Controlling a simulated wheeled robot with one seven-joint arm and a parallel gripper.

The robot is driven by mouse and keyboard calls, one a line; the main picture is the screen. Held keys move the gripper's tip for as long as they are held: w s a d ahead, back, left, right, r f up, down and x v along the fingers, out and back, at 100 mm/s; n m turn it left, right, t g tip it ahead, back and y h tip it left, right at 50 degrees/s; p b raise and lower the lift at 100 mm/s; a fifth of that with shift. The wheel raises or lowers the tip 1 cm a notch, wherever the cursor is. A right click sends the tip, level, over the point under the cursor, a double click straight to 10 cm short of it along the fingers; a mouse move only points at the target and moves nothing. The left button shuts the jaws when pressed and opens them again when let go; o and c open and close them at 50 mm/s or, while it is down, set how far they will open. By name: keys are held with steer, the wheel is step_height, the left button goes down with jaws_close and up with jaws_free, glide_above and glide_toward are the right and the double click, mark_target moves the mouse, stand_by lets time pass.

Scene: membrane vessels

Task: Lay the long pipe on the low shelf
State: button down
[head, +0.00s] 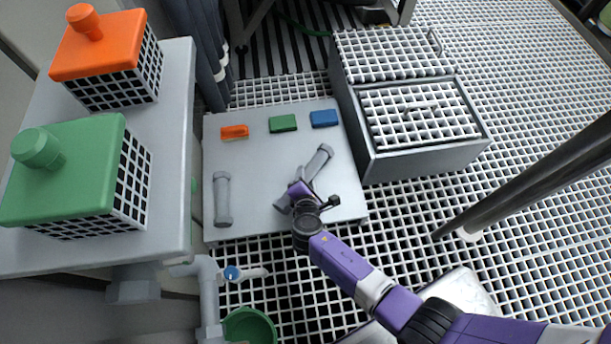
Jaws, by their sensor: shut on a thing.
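A long grey pipe (319,161) with thicker ends lies at a slant in the head view, over the right part of a low pale grey shelf (262,165). My gripper (300,190) is shut on the pipe near its middle and hides part of it. I cannot tell whether the pipe touches the shelf or is held just above it. A shorter grey pipe (222,200) lies on the shelf's left side, apart from the held one.
Orange (234,132), green (283,123) and blue (324,118) blocks lie along the shelf's far edge. A grey bin with grid lids (418,112) stands right. A higher bench at left bears orange (98,45) and green (66,172) capped cages. A green bucket (250,328) is near.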

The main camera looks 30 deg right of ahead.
steer(key=shift+f, duration=0.2)
steer(key=c, duration=1)
jaws_free()
steer(key=shift+o, duration=0.4)
steer(key=shift+s+f, duration=0.1)
steer(key=shift+s+d+f, duration=0.1)
steer(key=shift+f, duration=0.05)
steer(key=shift+r, duration=0.3)
steer(key=r+p+v, duration=0.1)
steer(key=p+v, duration=0.5)
steer(key=v, duration=0.6)
